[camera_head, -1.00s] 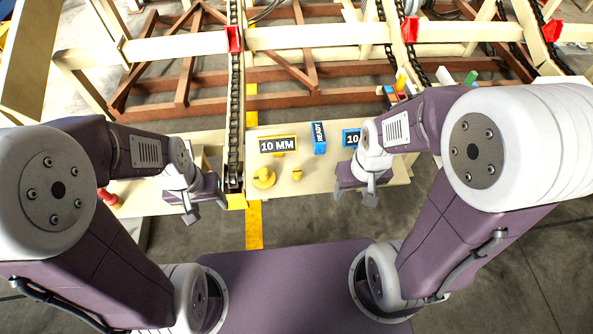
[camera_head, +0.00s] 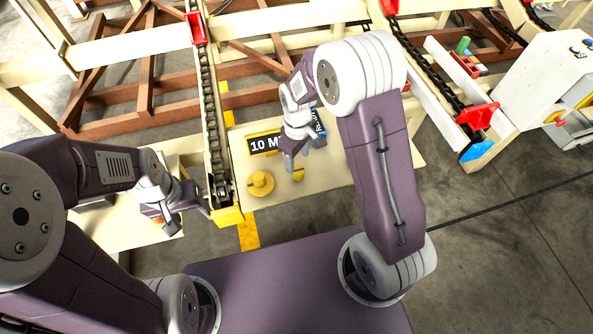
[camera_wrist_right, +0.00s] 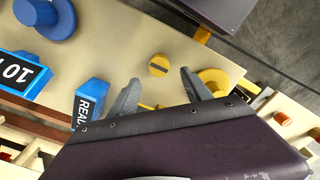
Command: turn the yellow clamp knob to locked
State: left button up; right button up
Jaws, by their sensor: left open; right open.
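Two yellow knobs sit on the cream panel (camera_head: 330,178). The larger one (camera_head: 260,183) has a round base; the smaller one (camera_head: 298,174) is to its right. I cannot tell from any marking which is the clamp knob. My right gripper (camera_head: 290,160) is open and empty, just above and behind the smaller knob. In the right wrist view, the smaller knob (camera_wrist_right: 158,66) shows between and beyond the fingertips (camera_wrist_right: 160,78), apart from them. My left gripper (camera_head: 188,218) is open and empty, left of the chain.
A "10 MM" label (camera_head: 262,143) lies behind the knobs, partly covered by my right gripper. A blue block (camera_wrist_right: 90,98) and blue knob (camera_wrist_right: 48,18) are also on the panel. A chain rail (camera_head: 213,120) runs along its left side. A white machine box (camera_head: 545,85) stands right.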

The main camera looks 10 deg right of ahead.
aim_at(298, 169)
notch_tip(298, 169, down, 6)
jog(key=shift+s+d+r+b, duration=0.1)
jog(key=shift+s+r+b, duration=0.05)
jog(key=shift+b, duration=0.5)
jog(key=shift+f, duration=0.65)
grip_shut()
jog(key=shift+r, duration=0.1)
